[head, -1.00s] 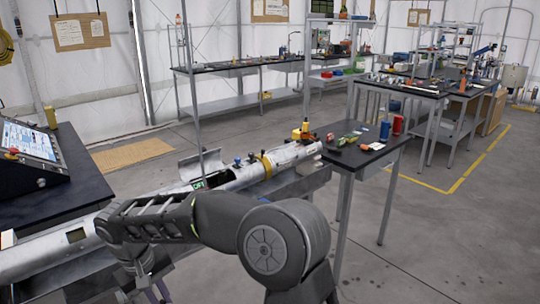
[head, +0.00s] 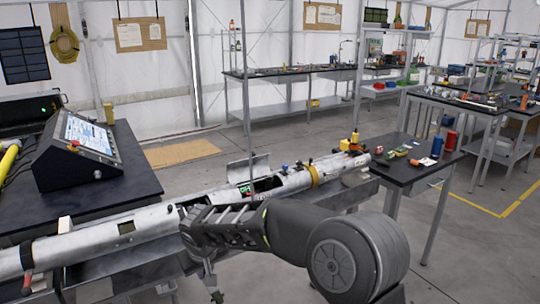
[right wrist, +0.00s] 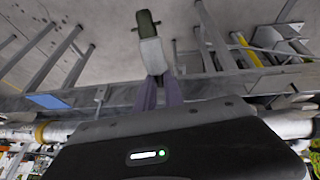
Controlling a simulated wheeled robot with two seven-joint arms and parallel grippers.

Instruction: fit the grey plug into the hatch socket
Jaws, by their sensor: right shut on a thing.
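A long silvery tube (head: 130,228) lies across the bench in the head view. Its hatch flap (head: 241,170) stands open beside a dark opening (head: 264,186), where a small green display shows. The socket itself is too small to make out. My right arm crosses in front of the tube, and its gripper hangs low on the near side of it. In the right wrist view my right gripper (right wrist: 158,92) is shut on a pale grey plug (right wrist: 152,57) with a dark green end (right wrist: 145,20). The plug is over the floor, clear of the tube. My left gripper is out of view.
A black bench with a control console (head: 85,150) stands at the left. A dark side table (head: 425,170) with red and blue cans stands right of the tube's far end. A yellow band (head: 312,176) and several small fittings sit on the tube. Open floor lies at right.

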